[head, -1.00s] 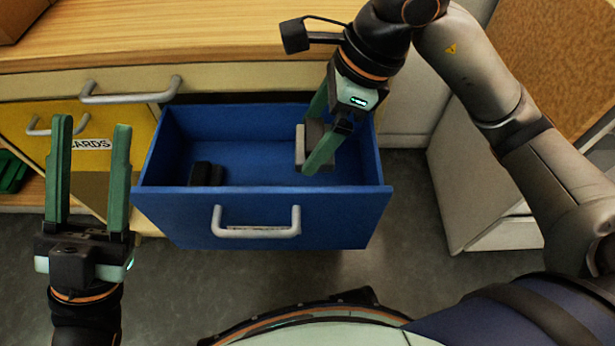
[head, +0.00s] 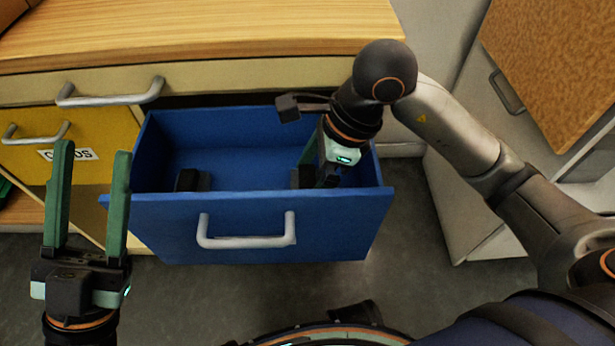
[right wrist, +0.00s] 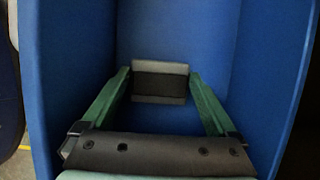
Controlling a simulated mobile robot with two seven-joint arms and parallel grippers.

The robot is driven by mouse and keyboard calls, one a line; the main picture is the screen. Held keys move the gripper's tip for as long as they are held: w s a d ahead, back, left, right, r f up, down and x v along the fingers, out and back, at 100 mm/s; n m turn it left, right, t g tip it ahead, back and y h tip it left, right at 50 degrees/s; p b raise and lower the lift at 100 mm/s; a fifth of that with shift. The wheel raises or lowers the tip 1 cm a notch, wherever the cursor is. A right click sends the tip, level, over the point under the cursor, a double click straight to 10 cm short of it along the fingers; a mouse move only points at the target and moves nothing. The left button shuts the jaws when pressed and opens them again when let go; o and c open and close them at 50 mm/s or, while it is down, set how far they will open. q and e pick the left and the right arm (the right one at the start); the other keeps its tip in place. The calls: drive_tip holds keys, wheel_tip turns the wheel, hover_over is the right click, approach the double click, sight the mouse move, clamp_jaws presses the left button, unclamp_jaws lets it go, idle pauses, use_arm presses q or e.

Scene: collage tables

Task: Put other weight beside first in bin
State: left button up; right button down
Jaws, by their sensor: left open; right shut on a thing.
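The blue drawer (head: 335,222) stands open below the counter in the head view. One dark weight (head: 188,180) lies inside it on the left, partly behind the front wall. My right gripper (head: 318,178) reaches down into the drawer's right part, its fingertips largely hidden by the front wall. In the right wrist view its fingers are shut on a second weight (right wrist: 160,82), a grey block with a black middle, against the blue interior. I cannot tell whether this weight touches the drawer floor. My left gripper (head: 92,150) is open and empty, left of the drawer.
The wooden counter (head: 200,35) runs above the drawers. A yellow drawer front (head: 30,165) with a label is at the left. A white cabinet (head: 465,210) stands at the right. The blue drawer's middle floor between the weights is clear.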

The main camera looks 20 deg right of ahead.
unclamp_jaws()
drive_tip(key=shift+r, duration=0.15)
drive_tip(key=p+v, duration=0.4)
drive_tip(key=v, duration=0.7)
drive_tip(key=shift+d+r, duration=0.25)
drive_tip(key=shift+r, duration=0.1)
drive_tip(key=shift+s, duration=0.1)
